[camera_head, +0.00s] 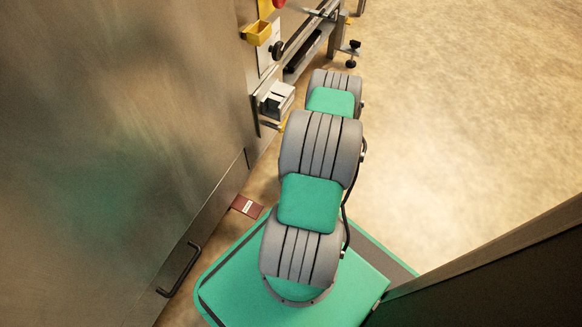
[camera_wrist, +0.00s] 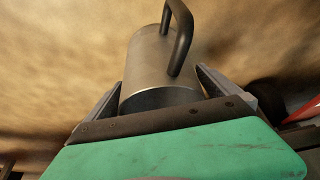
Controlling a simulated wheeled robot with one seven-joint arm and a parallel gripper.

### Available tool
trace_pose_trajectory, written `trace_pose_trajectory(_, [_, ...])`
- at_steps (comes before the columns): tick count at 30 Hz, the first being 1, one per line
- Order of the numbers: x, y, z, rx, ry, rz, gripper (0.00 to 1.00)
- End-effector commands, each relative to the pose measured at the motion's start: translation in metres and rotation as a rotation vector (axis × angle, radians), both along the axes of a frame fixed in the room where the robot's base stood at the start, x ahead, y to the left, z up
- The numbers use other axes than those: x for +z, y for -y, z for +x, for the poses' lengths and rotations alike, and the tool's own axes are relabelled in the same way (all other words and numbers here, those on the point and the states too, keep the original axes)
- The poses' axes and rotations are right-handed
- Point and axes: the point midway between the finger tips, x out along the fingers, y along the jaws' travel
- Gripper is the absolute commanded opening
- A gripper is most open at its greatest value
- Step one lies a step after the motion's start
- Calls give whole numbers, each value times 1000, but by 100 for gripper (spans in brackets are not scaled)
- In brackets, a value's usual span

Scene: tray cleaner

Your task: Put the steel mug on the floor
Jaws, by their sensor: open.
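The steel mug (camera_wrist: 150,62) is a grey metal cylinder with a dark handle, seen in the wrist view. It sits between the two fingers of my gripper (camera_wrist: 160,80), with its handle at the upper right of the picture. The jaws are open, one finger on each side of the mug; whether either finger touches it I cannot tell. Tan floor (camera_wrist: 60,60) fills the view behind the mug; whether the mug rests on it is not clear. In the head view my arm hides the gripper, and the mug does not show.
In the head view a large steel cabinet wall (camera_head: 100,120) stands on the left, with a black handle (camera_head: 180,270) low down. Open floor (camera_head: 460,130) lies right. Something red (camera_wrist: 303,112) is at the wrist view's right edge.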

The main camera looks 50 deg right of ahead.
Motion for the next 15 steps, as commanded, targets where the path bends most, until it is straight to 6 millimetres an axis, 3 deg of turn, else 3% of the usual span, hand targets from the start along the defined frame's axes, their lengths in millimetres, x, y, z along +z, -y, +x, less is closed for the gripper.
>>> trace_pose_trajectory(9, [74,9,-26,-2,2,-3,100])
trace_pose_trajectory(15, [106,13,-40,-2,1,-1,100])
